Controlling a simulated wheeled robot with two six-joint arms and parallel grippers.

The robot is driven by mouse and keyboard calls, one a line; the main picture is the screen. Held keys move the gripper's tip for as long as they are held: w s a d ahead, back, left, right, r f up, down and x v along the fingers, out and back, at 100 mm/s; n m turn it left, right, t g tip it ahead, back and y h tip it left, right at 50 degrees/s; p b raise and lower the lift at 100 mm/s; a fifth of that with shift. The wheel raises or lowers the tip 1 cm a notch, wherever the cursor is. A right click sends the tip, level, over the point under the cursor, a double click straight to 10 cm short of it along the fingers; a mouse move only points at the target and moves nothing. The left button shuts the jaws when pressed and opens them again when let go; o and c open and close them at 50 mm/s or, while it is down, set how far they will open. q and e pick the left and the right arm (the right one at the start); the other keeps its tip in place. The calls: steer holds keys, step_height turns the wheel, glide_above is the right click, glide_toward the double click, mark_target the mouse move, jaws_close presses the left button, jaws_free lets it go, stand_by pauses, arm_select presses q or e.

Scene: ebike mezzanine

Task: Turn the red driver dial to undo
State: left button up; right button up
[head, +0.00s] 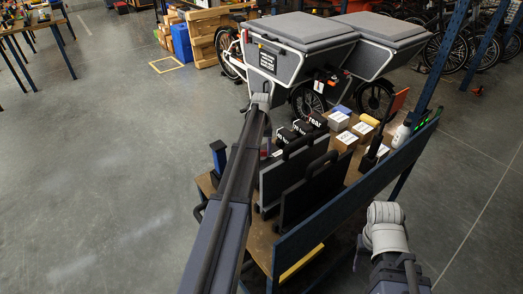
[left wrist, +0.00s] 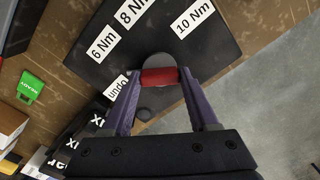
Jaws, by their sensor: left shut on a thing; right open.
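The red driver dial (left wrist: 160,76) shows in the left wrist view as a red bar on a round grey base. It sits at the edge of a dark panel (left wrist: 150,45). White labels are on the panel: "undo" (left wrist: 117,87) beside the left finger, "6 Nm" (left wrist: 103,43), "8 Nm" (left wrist: 133,12) and "10 Nm" (left wrist: 195,18). My left gripper (left wrist: 158,78) is shut on the red dial, one finger at each end of the bar. The bar lies nearly level in this view. In the head view the dial and left fingertips are hidden, and my right gripper cannot be made out behind my right arm.
A wooden bench (head: 262,240) with upright dark panels (head: 310,190), boxes (head: 347,138) and a blue rail (head: 360,190) lies below my arms. A green tag (left wrist: 30,87) is near the dial's panel. Cargo bikes (head: 300,45) stand behind.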

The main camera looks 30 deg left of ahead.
mark_target(261, 151)
arm_select(q)
steer(key=shift+n, duration=2.2)
steer(key=o, duration=1.4)
step_height(261, 151, up, 8)
steer(key=p, duration=0.7)
steer(key=shift+f+p, duration=0.1)
steer(key=shift+p, duration=0.3)
